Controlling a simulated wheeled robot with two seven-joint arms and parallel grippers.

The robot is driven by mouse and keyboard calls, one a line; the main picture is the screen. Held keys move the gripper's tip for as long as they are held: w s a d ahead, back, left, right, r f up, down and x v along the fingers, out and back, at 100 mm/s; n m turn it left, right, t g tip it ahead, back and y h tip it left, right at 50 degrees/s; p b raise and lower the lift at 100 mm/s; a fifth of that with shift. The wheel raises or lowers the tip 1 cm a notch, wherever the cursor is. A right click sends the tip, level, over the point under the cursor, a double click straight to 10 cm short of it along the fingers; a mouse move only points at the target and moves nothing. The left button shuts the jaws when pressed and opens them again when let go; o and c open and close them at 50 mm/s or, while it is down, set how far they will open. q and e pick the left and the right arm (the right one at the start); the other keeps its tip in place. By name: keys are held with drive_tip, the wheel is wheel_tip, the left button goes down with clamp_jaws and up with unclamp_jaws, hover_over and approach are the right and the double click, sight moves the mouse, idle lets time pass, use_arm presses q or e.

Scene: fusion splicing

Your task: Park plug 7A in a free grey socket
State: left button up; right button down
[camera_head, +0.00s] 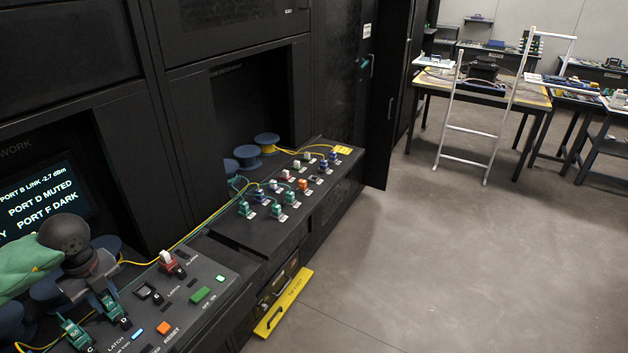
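My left gripper (100,292) is at the lower left, over the near console (225,262). It is just above a green plug (113,307), and its fingers are partly hidden, so I cannot tell whether it grips the plug. Another green plug (75,332) stands upright lower left, by the letter C. The labels are too small for me to pick out plug 7A surely. Several green, blue, white and orange plugs stand in rows on the farther panel (240,229). I cannot make out which sockets are free grey ones. My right gripper is not in view.
A red and white switch (168,261), an orange button (164,327) and a green button (201,295) are on the console. A yellow cable (215,213) runs along its back. A lit screen (45,208) is behind. Open floor lies right.

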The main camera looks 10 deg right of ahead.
sight(103, 297)
use_arm(q)
clamp_jaws()
drive_tip(key=shift+r, duration=0.2)
drive_tip(key=shift+r+p, duration=0.6)
drive_tip(key=shift+r, duration=2.2)
